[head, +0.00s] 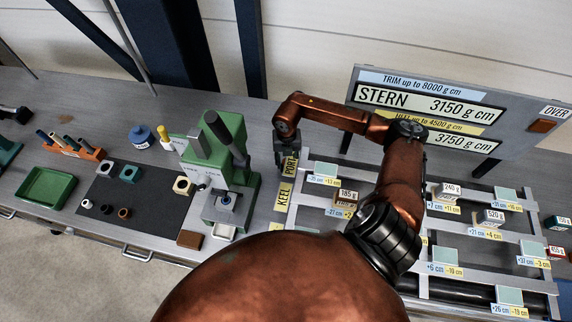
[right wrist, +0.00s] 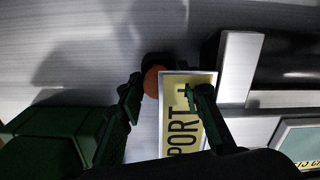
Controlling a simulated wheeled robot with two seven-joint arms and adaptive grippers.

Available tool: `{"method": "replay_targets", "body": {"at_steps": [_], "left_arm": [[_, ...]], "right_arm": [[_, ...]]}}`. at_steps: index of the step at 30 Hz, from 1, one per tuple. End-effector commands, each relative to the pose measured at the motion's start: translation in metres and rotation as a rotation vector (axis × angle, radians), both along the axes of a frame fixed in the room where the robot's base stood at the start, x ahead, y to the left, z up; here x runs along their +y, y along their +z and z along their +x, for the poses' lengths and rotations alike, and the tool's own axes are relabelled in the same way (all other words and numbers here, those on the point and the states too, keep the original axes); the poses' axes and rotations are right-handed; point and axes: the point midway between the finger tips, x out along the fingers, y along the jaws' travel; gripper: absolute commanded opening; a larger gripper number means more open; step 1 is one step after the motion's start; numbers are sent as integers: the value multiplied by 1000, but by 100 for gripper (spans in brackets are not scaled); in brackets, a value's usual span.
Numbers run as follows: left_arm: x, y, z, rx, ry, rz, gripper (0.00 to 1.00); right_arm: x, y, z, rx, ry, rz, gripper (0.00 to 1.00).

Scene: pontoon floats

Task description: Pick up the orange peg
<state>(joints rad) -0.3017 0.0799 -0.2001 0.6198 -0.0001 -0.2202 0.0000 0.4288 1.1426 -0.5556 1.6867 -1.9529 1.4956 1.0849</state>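In the right wrist view a round orange end (right wrist: 153,80), possibly the orange peg, shows beside the yellow PORT plate (right wrist: 180,130), with something dark behind it. Most of it is hidden, so I cannot tell its full shape. My right gripper (right wrist: 163,88) is open. Its two dark green fingers are apart, with the orange end and part of the plate between them in this view. I cannot tell how far above them it is. In the head view the right gripper (head: 288,155) points down beside the PORT plate. My left gripper is not in view.
A green press (head: 222,165) stands left of the right gripper. At right is a rail frame (head: 415,255) with labelled weights and pads, before the STERN sign (head: 430,105). An orange rack (head: 75,148) with several pegs and a green tray (head: 47,188) are at far left.

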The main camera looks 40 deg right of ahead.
Motion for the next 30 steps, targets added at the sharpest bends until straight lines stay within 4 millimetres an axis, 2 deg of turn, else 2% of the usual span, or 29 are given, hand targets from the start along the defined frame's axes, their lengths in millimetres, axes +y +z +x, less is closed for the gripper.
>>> {"method": "replay_targets", "body": {"at_steps": [3,17,26,30], "left_arm": [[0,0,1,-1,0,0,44],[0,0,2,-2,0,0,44],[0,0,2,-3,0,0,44],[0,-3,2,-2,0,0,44]], "right_arm": [[0,0,0,-1,0,-1,32],[0,1,1,-1,0,-1,1],[0,3,1,-2,0,0,0],[-1,17,2,-4,-1,-2,0]]}}
